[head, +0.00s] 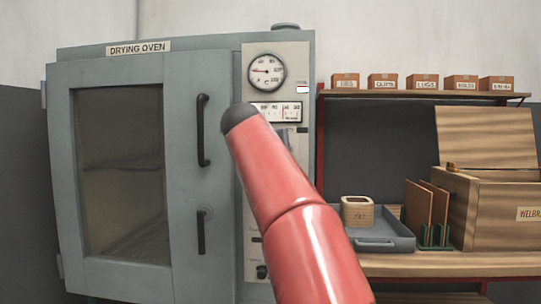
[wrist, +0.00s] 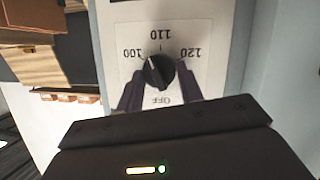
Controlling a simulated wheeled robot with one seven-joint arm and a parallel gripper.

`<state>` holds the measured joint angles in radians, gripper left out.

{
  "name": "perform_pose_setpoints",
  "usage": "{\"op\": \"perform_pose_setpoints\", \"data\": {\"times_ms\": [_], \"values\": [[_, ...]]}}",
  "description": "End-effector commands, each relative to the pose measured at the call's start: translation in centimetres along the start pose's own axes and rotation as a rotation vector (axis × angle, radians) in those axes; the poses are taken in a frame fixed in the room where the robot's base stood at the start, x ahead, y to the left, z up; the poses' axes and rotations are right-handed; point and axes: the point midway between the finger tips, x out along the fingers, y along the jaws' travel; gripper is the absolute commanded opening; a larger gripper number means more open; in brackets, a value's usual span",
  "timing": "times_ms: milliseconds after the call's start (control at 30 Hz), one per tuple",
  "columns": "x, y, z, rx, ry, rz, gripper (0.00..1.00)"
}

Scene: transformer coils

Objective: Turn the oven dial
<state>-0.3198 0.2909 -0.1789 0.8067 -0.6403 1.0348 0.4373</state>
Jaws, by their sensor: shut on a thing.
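The oven dial (wrist: 158,71) is a round black knob on a white plate marked OFF, 100, 110 and 120, which appears upside down in the wrist view. A pale pointer line on the knob seems to lean toward the space between 100 and 110. My gripper (wrist: 160,83) has one dark finger on each side of the knob and is shut on it. In the head view the drying oven (head: 118,52) stands at left with its door closed. My red arm hides the dial and the gripper there.
The oven has a round gauge (head: 267,73) and black door handles (head: 203,130). A shelf (head: 425,94) carries several small labelled boxes.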

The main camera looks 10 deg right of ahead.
Motion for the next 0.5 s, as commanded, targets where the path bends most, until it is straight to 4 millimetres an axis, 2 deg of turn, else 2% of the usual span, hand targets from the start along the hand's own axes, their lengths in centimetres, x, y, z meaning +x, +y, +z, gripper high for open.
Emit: {"op": "perform_pose_setpoints", "data": {"times_ms": [200, 500], "values": [[0.13, 0.22, 0.17, 0.164, -0.016, -0.064, 0.14], [0.18, 0.31, 0.23, 0.313, -0.027, -0.124, 0.14]]}}
